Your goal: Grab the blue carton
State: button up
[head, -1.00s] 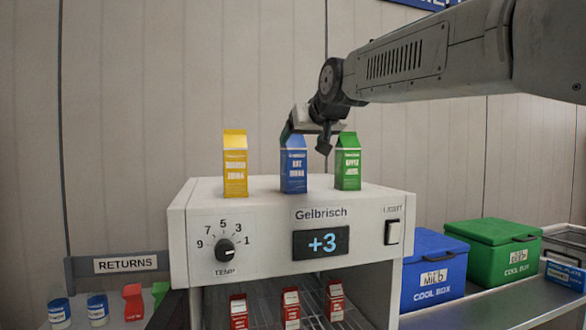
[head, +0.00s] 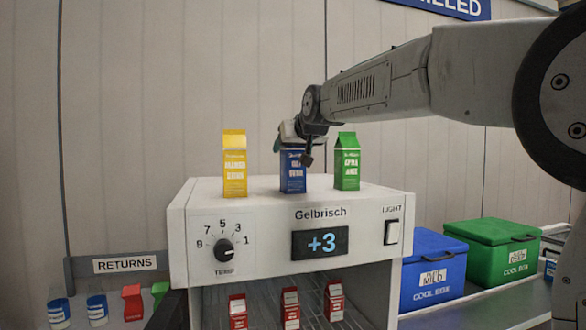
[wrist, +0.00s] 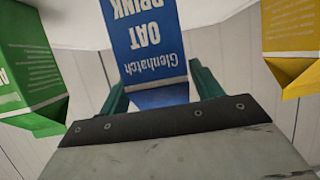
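The blue carton (head: 292,178) stands upright on top of the white cooler (head: 190,215), between a yellow carton and a green carton. My gripper (head: 293,152) is at its upper part and hides its top in the head view. In the wrist view the blue carton (wrist: 150,45) appears upside down, its oat drink label facing the camera. The green fingers of my gripper (wrist: 160,88) lie on either side of its top, very close to its sides. The gripper looks open; contact with the carton is not clear.
The yellow carton (head: 235,165) stands left and the green carton (head: 347,163) close on the right. Red cartons (head: 290,308) stand inside the cooler. A blue cool box (head: 433,272) and a green one (head: 495,252) are at the right.

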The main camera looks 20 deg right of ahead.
grip_shut()
jog(key=shift+r, duration=0.1)
